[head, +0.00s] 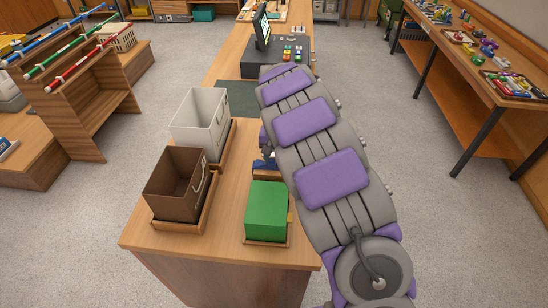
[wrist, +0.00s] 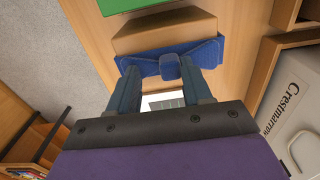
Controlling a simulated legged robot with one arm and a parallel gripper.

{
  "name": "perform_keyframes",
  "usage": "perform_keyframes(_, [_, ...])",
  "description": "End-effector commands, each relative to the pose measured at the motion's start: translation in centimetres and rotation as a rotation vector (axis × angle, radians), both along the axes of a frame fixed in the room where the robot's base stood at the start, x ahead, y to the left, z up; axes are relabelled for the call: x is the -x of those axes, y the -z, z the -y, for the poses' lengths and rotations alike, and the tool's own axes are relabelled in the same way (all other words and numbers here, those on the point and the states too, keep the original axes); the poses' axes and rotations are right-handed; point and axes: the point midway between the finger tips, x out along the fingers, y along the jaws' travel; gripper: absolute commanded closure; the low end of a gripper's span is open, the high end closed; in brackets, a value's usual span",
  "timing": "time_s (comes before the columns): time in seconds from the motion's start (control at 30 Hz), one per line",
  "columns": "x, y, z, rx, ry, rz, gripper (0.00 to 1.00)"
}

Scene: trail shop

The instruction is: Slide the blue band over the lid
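A blue band (wrist: 209,52) lies crosswise just past my fingertips in the wrist view, against a tan, box-like piece (wrist: 165,33). A small blue tab (wrist: 170,66) sticks up from its middle. My gripper (wrist: 163,80) has its two fingers apart, with the tab in or just beyond the gap. I cannot tell whether a finger touches it. In the head view only a bit of blue (head: 261,164) shows beside my arm, which hides my gripper. A green box (head: 266,210) stands nearer on the counter. I cannot make out for certain which surface is the lid.
A brown bin (head: 172,188) and a grey-white bin (head: 196,118) stand in wooden trays on the counter's left side. A till (head: 272,58) stands at the far end. A display table (head: 470,45) with small goods is at right. Grey floor lies free on both sides.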

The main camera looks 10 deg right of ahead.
Motion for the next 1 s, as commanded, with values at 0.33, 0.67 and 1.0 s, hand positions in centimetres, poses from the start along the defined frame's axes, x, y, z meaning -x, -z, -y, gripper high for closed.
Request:
perform_keyframes(0.33, [0.02,0.0,-1.01,0.011,-0.003,-0.001,0.83])
perform_keyframes(0.67, [-0.06,0.04,-0.44,0.003,-0.001,-0.001,1.0])
perform_keyframes(1.0, [0.41,-0.09,-0.78,0.007,-0.002,0.0,1.0])
